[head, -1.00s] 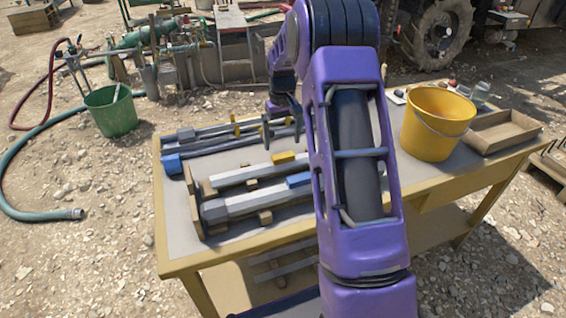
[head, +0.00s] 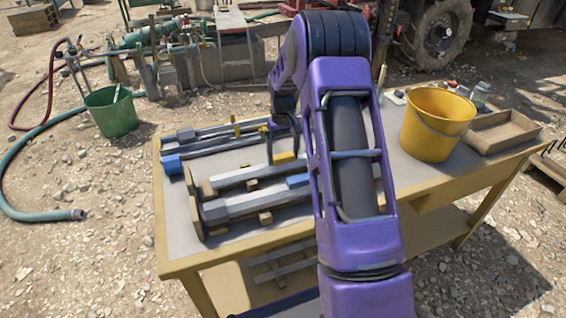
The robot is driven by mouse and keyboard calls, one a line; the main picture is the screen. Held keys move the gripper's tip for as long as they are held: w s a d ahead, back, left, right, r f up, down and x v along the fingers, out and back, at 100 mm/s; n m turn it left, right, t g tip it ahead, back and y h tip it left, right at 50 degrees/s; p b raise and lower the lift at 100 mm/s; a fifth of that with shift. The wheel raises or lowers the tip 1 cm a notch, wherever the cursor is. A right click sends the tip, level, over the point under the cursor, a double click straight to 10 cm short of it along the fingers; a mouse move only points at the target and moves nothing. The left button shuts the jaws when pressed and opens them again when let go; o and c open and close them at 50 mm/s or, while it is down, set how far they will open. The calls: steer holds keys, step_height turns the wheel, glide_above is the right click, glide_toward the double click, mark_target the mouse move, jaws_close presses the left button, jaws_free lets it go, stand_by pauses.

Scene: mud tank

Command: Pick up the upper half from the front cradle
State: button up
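The front cradle (head: 197,210) is a wooden frame on the near left of the table, with two long grey bars lying side by side. The farther bar (head: 235,176) carries a yellow block (head: 284,157). The nearer, thicker bar (head: 235,205) carries a blue block (head: 298,180). I cannot tell which bar is the upper half. My gripper (head: 283,151) points down at the yellow block with its fingers apart, one to each side of it in the picture. Whether they touch it is unclear. My arm hides the right ends of the bars.
Behind the cradle lie dark rods (head: 225,130) with blue and yellow parts. A yellow bucket (head: 437,124) and a wooden tray (head: 502,131) stand on the right of the table (head: 178,262). A green bucket (head: 112,113) stands on the gravel.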

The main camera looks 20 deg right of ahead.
steer(key=shift+r, duration=0.1)
jaws_close()
